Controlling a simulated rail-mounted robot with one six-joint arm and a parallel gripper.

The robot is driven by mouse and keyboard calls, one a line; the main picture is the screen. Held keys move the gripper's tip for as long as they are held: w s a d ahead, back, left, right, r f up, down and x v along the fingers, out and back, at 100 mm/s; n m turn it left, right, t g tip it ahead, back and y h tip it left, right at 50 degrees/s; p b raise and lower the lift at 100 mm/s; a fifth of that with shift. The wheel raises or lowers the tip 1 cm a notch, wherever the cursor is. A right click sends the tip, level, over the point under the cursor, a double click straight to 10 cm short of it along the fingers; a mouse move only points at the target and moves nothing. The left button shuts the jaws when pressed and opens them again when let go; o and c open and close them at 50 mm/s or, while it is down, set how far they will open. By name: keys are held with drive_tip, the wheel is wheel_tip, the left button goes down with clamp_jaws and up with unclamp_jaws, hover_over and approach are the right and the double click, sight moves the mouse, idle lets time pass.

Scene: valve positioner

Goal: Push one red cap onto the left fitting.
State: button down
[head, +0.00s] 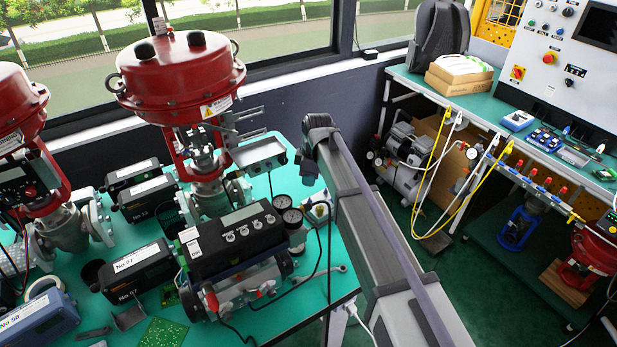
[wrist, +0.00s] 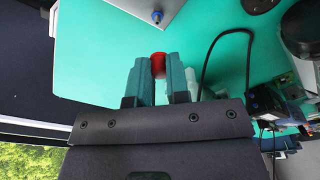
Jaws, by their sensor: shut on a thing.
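In the wrist view, my gripper (wrist: 157,74) is shut on a small red cap (wrist: 158,64), which shows between the two fingertips. The cap is over the green table top. A grey metal plate (wrist: 135,8) is beyond the fingertips at the top of the view, with one blue-tipped fitting (wrist: 157,17) on it. The cap and this fitting are apart. I cannot tell whether this is the left fitting. In the head view, my arm crosses the middle and the jaws and held cap cannot be made out.
A black positioner (head: 232,240) with gauges stands on the green table, near my arm. A grey metal box (head: 259,156) is behind it, beside a red valve actuator (head: 175,78). A black cable (wrist: 206,62) loops right of my fingers. Bare table lies left of them.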

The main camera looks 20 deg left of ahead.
sight(309, 200)
drive_tip(key=shift+w+d+f+b, duration=0.1)
drive_tip(key=shift+d+f+b, duration=0.05)
drive_tip(key=shift+f+b, duration=0.25)
wheel_tip(309, 200, down, 5)
drive_tip(key=b, duration=0.4)
drive_tip(key=shift+r+b, duration=0.2)
drive_tip(key=shift+b, duration=0.1)
drive_tip(key=shift+f+b, duration=0.85)
idle(1.3)
drive_tip(key=c, duration=1)
unclamp_jaws()
drive_tip(key=shift+r, duration=0.2)
drive_tip(key=r+p, duration=0.3)
drive_tip(key=d+r+p, duration=0.1)
drive_tip(key=r+p, duration=0.6)
drive_tip(key=p, duration=0.1)
drive_tip(key=shift+d+r, duration=0.15)
drive_tip(key=shift+r, duration=0.1)
